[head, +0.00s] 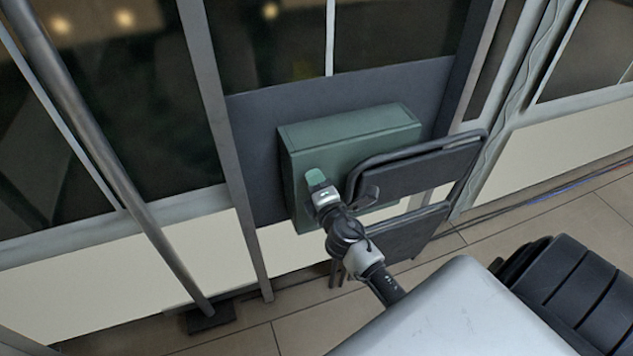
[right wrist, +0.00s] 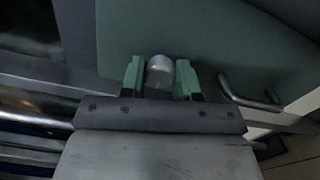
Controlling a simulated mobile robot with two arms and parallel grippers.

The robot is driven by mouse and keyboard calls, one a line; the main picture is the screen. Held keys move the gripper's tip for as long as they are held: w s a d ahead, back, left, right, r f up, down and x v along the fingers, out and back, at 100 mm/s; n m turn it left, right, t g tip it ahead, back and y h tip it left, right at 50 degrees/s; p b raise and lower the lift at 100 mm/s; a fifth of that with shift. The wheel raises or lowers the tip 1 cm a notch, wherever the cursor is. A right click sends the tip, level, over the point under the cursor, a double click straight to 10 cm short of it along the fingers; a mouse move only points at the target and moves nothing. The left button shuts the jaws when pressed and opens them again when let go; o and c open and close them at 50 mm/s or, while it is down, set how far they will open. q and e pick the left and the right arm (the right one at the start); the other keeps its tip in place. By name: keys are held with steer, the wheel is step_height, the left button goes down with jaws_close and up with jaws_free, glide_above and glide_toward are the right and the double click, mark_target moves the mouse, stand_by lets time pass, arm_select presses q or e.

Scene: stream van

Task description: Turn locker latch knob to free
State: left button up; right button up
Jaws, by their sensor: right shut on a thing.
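The green locker (head: 350,135) is mounted on a dark panel under the window, and its front also shows in the right wrist view (right wrist: 215,45). The latch knob (right wrist: 160,70) is a short grey cylinder in front of the green face. My right gripper (head: 316,180) is at the left part of the locker front. In the right wrist view its two green fingers (right wrist: 160,78) stand either side of the knob, shut on it. The knob is hidden behind the gripper in the head view. The knob's turn angle cannot be read. My left gripper is not in view.
A dark folding chair (head: 415,170) stands close to the right of my right gripper, partly in front of the locker. A metal pole (head: 110,160) slants at the left. A curved bar handle (right wrist: 250,97) is right of the fingers. Tiled floor (head: 555,225) lies below.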

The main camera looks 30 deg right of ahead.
steer(key=shift+f, duration=0.1)
stand_by(0.3)
steer(key=o, duration=0.9)
steer(key=shift+o, duration=0.2)
steer(key=b+v, duration=0.1)
steer(key=v, duration=0.9)
steer(key=shift+s+b, duration=0.35)
steer(key=shift+a, duration=0.15)
